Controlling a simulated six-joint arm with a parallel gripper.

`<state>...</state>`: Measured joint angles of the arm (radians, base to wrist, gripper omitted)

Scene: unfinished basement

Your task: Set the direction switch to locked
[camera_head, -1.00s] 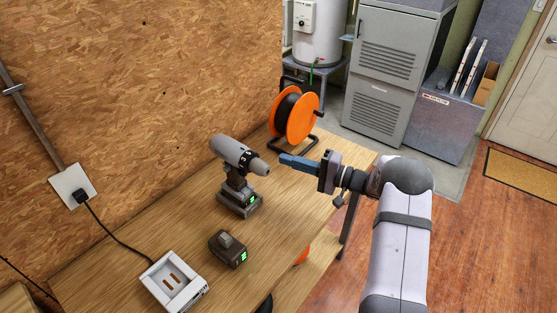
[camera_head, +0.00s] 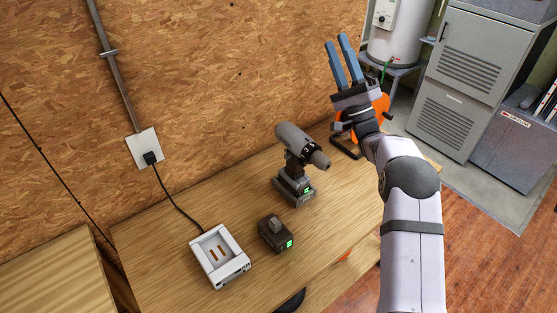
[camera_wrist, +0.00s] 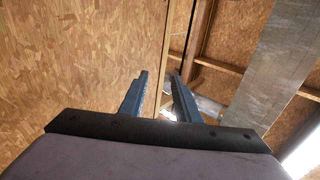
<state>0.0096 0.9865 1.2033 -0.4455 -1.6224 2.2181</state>
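The grey cordless drill (camera_head: 299,160) stands upright on its battery on the wooden workbench (camera_head: 225,210), with its chuck pointing right. A green light shows on its battery. Its direction switch is too small to make out. My gripper (camera_head: 342,58) is raised to the right of and above the drill, blue fingers pointing up, apart and empty. The wrist view shows the two fingers (camera_wrist: 158,95) spread with nothing between them, facing the board wall and ceiling beams.
A spare battery (camera_head: 275,233) with a green light and a white charger (camera_head: 219,256) lie left and in front of the drill. The charger's cord runs to a wall socket (camera_head: 145,149). An orange cable reel (camera_head: 378,120) stands behind my gripper.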

